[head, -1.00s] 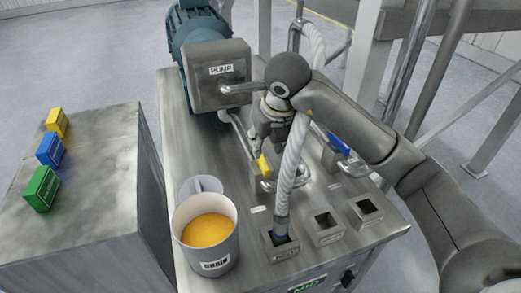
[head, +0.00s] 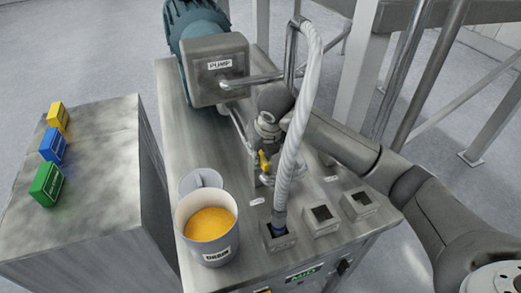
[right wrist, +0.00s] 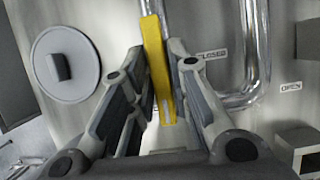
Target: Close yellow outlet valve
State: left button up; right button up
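The yellow outlet valve handle (head: 263,160) shows in the head view on the steel machine top, just left of the white hose. It also shows in the right wrist view (right wrist: 159,70) as a long yellow bar, left of a CLOSED label (right wrist: 212,54) and farther from an OPEN label (right wrist: 290,86). My right gripper (right wrist: 157,62) has its fingers on either side of the bar, with a gap visible at the left; it looks open. In the head view my right gripper (head: 265,150) is low at the handle, partly hidden by its own wrist. My left gripper is out of view.
A white hose (head: 297,130) runs down into a socket close by the handle. A DRAIN cup (head: 208,235) with orange liquid stands in front. The pump box (head: 218,72) is behind. Yellow, blue and green blocks (head: 45,185) sit on the left cabinet.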

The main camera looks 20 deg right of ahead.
grip_shut()
